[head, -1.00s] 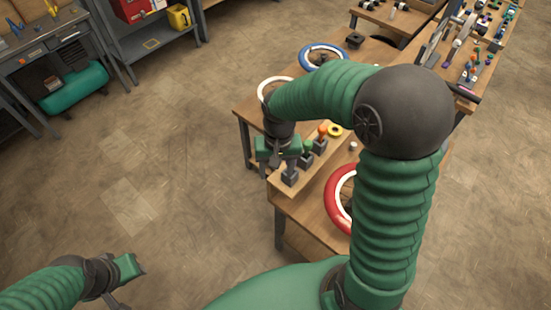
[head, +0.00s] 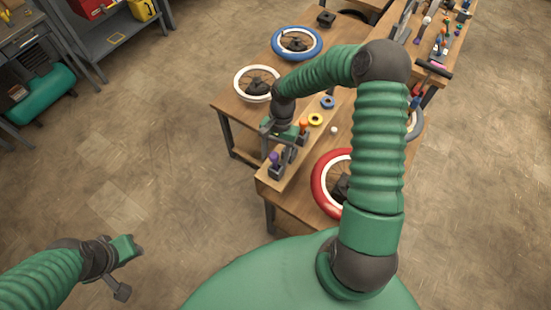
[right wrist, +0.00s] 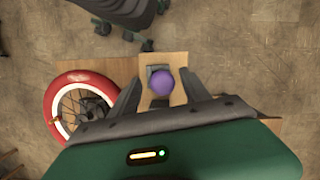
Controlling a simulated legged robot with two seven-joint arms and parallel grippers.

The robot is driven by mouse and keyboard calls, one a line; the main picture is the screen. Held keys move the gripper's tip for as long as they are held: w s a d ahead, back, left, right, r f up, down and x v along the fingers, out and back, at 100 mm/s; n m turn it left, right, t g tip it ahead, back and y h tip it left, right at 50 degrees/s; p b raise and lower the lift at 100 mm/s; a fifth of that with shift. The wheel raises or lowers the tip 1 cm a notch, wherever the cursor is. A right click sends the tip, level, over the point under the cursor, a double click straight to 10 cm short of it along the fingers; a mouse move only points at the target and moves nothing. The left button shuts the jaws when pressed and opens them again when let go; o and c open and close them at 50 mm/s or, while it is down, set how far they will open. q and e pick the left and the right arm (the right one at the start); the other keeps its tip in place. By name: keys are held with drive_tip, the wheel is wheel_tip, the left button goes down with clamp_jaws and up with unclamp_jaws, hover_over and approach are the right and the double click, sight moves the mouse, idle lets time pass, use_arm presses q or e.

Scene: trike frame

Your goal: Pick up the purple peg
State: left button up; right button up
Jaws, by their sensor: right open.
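The purple peg (head: 274,157) stands in a dark holder at the near end of the narrow wooden bench. In the right wrist view its round purple top (right wrist: 162,82) shows from above, between the two fingers of my right gripper (right wrist: 160,88). The right gripper is open, with a finger on each side of the peg and visible gaps. In the head view the right gripper (head: 284,142) is just beyond the peg, partly hiding the row of holders. My left gripper (head: 123,268) is over bare floor at the lower left, far from the bench; its jaw opening is unclear.
An orange peg (head: 303,125) stands farther along the row, near yellow (head: 316,119) and blue (head: 328,102) rings. A red-tyred wheel (head: 321,187) lies right of the peg. White (head: 240,83) and blue (head: 276,45) wheels lie on the table behind.

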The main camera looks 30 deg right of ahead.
sight(276, 163)
drive_tip(key=shift+s+f+p, duration=0.3)
drive_tip(key=shift+s+f, duration=0.5)
drive_tip(key=shift+f, duration=0.35)
drive_tip(key=shift+a+f, duration=0.15)
drive_tip(key=shift+f, duration=0.1)
drive_tip(key=shift+w+a+f, duration=0.1)
drive_tip(key=shift+a, duration=0.15)
drive_tip(key=shift+w+a, duration=0.15)
drive_tip(key=c, duration=0.7)
clamp_jaws()
drive_tip(key=shift+d, duration=0.35)
